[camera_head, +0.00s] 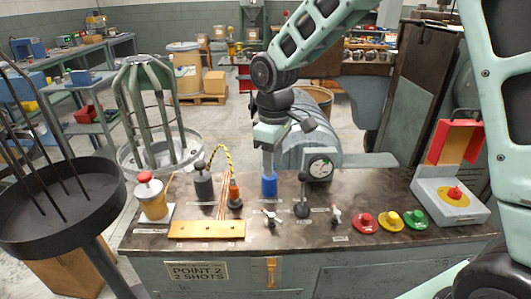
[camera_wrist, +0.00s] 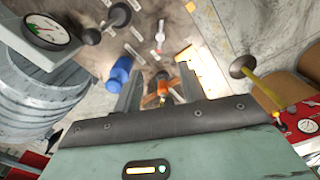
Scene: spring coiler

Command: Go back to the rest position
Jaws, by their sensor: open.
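My gripper (camera_head: 268,163) hangs over the control bench, pointing down, with my arm reaching in from the upper right. In the wrist view its two fingers (camera_wrist: 160,88) are apart, with nothing clearly held between them. A blue cylinder (camera_head: 269,186) stands on the bench just below the gripper in the head view. In the wrist view the blue cylinder (camera_wrist: 118,73) lies outside the left finger. An orange handle (camera_head: 235,194) stands left of the gripper; an orange part shows beyond the gap between the fingers in the wrist view.
The bench (camera_head: 300,236) carries a dial gauge (camera_head: 320,168), a black-knobbed lever (camera_head: 302,207), and red (camera_head: 365,222), yellow (camera_head: 390,221) and green (camera_head: 416,219) buttons. A red-capped yellow pot (camera_head: 151,199) stands left. A round black tray with rods (camera_head: 60,205) stands beyond the left edge.

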